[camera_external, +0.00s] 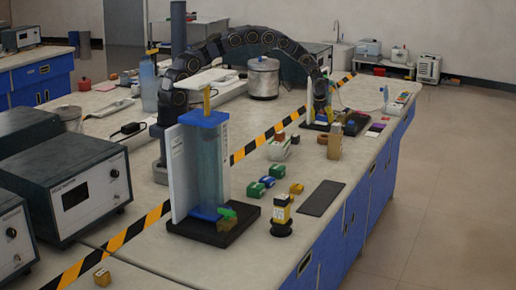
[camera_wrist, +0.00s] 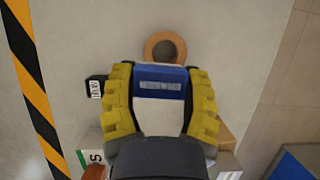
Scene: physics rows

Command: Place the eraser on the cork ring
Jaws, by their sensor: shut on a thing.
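In the wrist view, a block-shaped eraser with a blue sleeve and white body (camera_wrist: 160,100) sits between the yellow pads of my gripper (camera_wrist: 160,78), which is shut on it. The brown cork ring (camera_wrist: 151,41) lies flat on the bench just beyond the eraser's blue end, with nothing on its visible part. The eraser's blue end hides the ring's near edge in this view. In the external view, my gripper (camera_external: 321,114) is low over the far part of the bench.
A black labelled object (camera_wrist: 96,87) is beside the left finger. A wooden block (camera_external: 334,143) stands on the near side of my gripper. Striped tape (camera_wrist: 33,90) runs along the left. Bare bench (camera_wrist: 240,50) lies to the ring's right, up to the bench edge.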

